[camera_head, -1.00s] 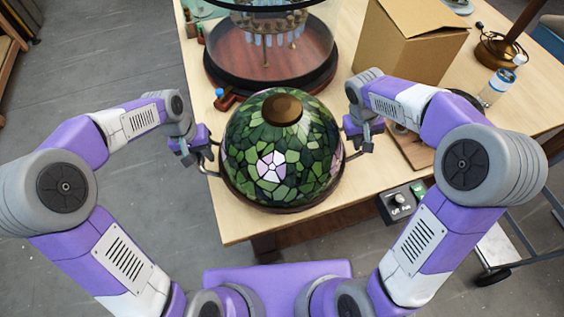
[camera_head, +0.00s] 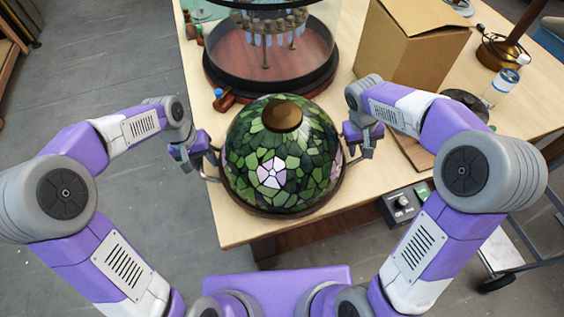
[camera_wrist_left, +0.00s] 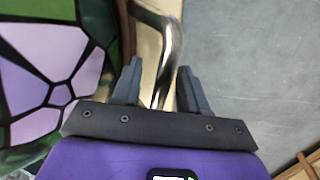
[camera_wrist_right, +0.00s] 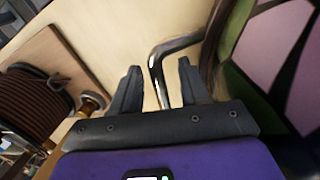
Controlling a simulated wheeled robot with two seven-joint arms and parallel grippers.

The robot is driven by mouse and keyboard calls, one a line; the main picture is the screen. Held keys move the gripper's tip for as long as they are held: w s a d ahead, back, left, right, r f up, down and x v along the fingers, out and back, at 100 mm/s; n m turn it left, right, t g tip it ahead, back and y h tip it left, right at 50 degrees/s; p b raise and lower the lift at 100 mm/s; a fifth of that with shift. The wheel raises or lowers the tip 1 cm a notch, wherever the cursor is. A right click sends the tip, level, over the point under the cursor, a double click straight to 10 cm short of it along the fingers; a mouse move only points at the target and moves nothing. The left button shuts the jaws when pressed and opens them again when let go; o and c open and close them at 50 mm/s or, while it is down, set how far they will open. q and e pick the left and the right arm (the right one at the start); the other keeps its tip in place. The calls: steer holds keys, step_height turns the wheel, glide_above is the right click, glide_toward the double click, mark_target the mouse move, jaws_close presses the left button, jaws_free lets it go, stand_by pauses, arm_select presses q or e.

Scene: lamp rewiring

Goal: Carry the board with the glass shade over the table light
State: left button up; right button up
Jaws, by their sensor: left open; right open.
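The glass shade (camera_head: 255,155), a green leaded dome with pale pink flowers and a brown cap, sits upright on a round dark board (camera_head: 290,214) near the table's front edge. Whether the board touches the table is hidden. A bent metal handle stands out on each side of it. My left gripper (camera_head: 204,160) is open, with the left handle (camera_wrist_left: 168,55) between its fingers. My right gripper (camera_head: 356,143) is open, with the right handle (camera_wrist_right: 160,65) between its fingers. A brass lamp stand (camera_head: 500,48) is at the back right; I cannot tell if it is the table light.
A round glass case (camera_head: 275,70) on a dark base stands behind the shade. A cardboard box (camera_head: 410,45) and a clear bottle (camera_head: 498,88) stand to the right. A control box (camera_head: 402,203) is on the front edge. A coil (camera_wrist_right: 35,100) lies on a wooden board.

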arm_select(q)
steer(key=shift+r, duration=0.1)
arm_select(e)
steer(key=shift+r, duration=0.2)
arm_select(q)
step_height(320, 180, up, 12)
steer(key=a, duration=0.2)
steer(key=shift+a+f, duration=0.15)
steer(key=shift+f, duration=0.1)
arm_select(e)
steer(key=v, duration=1.1)
steer(key=shift+r, duration=0.3)
steer(key=shift+a, duration=0.1)
